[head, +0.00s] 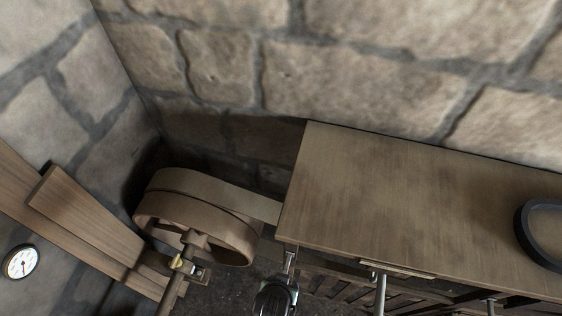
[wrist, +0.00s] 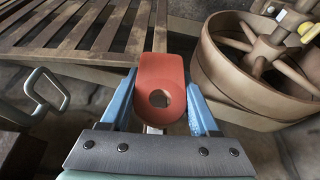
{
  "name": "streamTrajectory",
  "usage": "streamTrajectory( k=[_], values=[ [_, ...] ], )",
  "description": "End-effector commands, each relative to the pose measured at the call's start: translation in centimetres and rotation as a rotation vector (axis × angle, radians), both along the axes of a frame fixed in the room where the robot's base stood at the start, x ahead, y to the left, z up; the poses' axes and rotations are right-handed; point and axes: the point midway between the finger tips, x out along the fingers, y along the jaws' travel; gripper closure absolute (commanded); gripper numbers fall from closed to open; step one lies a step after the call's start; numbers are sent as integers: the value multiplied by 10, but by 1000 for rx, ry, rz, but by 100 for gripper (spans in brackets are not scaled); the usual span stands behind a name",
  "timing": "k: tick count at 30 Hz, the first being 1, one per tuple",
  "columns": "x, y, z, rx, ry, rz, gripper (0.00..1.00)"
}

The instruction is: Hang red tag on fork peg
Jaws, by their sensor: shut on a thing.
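I cannot tell which part is the fork peg. Slim metal rods (head: 380,291) stand by the bench's front edge in the head view. A dark shape at the lower middle of the head view may be part of my arm, and the tag cannot be made out there.
A large belt pulley (wrist: 262,65) stands right of the tag; it also shows in the head view (head: 200,225), with a belt. A wooden bench (head: 400,200) carries a black ring (head: 538,232). A slatted wooden rack (wrist: 85,30) and a metal loop handle (wrist: 40,95) are at left.

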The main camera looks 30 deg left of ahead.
Motion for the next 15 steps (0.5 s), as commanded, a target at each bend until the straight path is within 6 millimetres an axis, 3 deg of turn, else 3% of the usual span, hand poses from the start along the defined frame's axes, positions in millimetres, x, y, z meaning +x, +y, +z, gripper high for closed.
streamTrajectory(
  k=[15],
  values=[
    [31, 9, -3, 1, -2, 0, 91]
  ],
)
